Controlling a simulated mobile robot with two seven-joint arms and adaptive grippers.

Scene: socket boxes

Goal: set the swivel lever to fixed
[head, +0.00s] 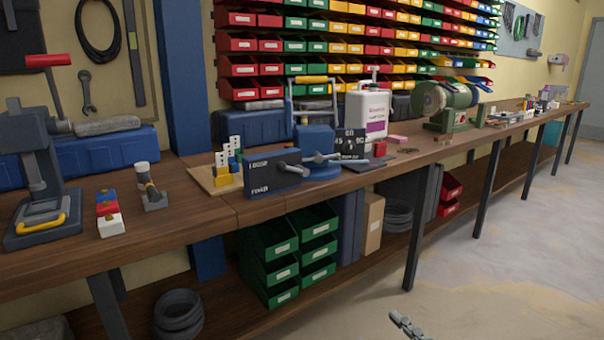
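A blue vise (316,137) stands on the long wooden workbench. In front of it is a dark blue panel (262,180) with white lettering, which seems to read LOOSE at the top and FIXED at the bottom. A grey lever (293,169) is mounted on the panel's right part and points right, roughly level. I cannot tell which marking it is set to. A grey handle (322,158) shows just above it on the vise. The tip of what seems to be my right gripper (407,326) shows at the bottom edge, far from the lever. My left gripper is not in view.
The workbench (215,208) has a wooden board with small blocks (222,178) left of the panel. A white canister (367,112) and a green bench grinder (447,105) stand to the right. Green bins (270,262) sit below. The floor in front (480,250) is clear.

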